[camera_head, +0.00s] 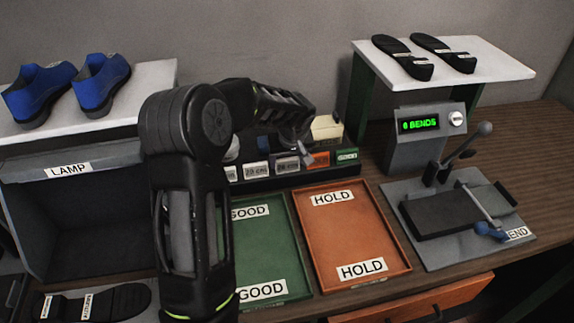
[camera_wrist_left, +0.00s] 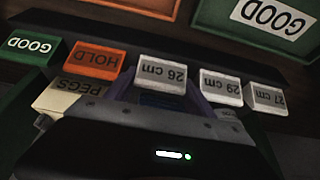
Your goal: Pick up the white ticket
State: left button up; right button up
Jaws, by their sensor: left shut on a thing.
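The white ticket marked 26 cm (camera_head: 287,164) is in the rack behind the trays. It also shows in the left wrist view (camera_wrist_left: 162,73), upside down, directly in front of my left gripper. My left gripper (camera_head: 300,143) reaches over the rack from behind the arm and is shut on this ticket. My right gripper is not in view.
Orange HOLD (camera_wrist_left: 97,60) and green GOOD (camera_wrist_left: 30,47) tickets share the rack, near a cream PEGS box (camera_head: 326,128). A green tray (camera_head: 285,235) and an orange tray (camera_head: 377,213) lie in front. A bend press (camera_head: 405,155) stands right; blue shoes (camera_head: 103,82) sit on the left shelf.

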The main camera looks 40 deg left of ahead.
pick_arm(q)
jog(key=shift+c, duration=0.5)
jog(key=shift+r, duration=0.15)
jog(key=shift+r, duration=0.3)
notch_tip(320, 180, up, 8)
jog(key=p, duration=0.3)
jog(key=shift+r, duration=0.6)
